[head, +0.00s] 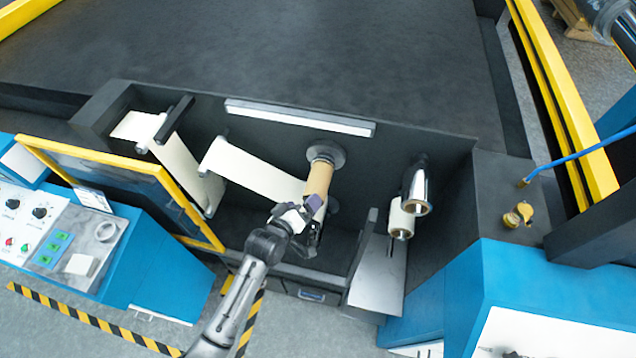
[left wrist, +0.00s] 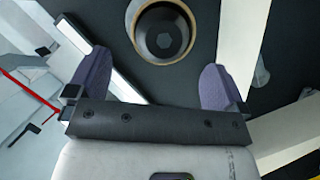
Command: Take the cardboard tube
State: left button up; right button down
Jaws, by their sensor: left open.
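The cardboard tube (head: 320,177) is tan and sits on a round dark spindle mount on the machine's back wall, pointing out toward me. In the left wrist view its open end (left wrist: 149,14) shows as a tan ring around a dark core with a hexagonal centre. My left gripper (head: 316,208) is at the tube's near end in the head view and partly covers it. In the left wrist view its two purple fingers (left wrist: 155,78) are spread apart, with the tube end beyond and between them; I see no contact. My right gripper is not in view.
A pale web (head: 250,172) runs just left of the tube. Two rolls, one shiny metal (head: 417,190) and one cream (head: 400,218), stick out to the right, above a sloping metal plate (head: 376,275). A yellow-framed guard door (head: 130,185) stands open at left, near a blue control console (head: 165,275).

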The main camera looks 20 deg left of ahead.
aim_at(318, 184)
pick_arm(q)
jog(key=shift+f+p+x, duration=0.2)
jog(key=shift+p+x, duration=0.3)
jog(key=shift+x, duration=2)
jog(key=shift+s+d, duration=0.1)
jog(key=shift+d, duration=0.1)
jog(key=shift+c, duration=0.3)
jog(key=c, duration=1)
jog(key=shift+o, duration=0.2)
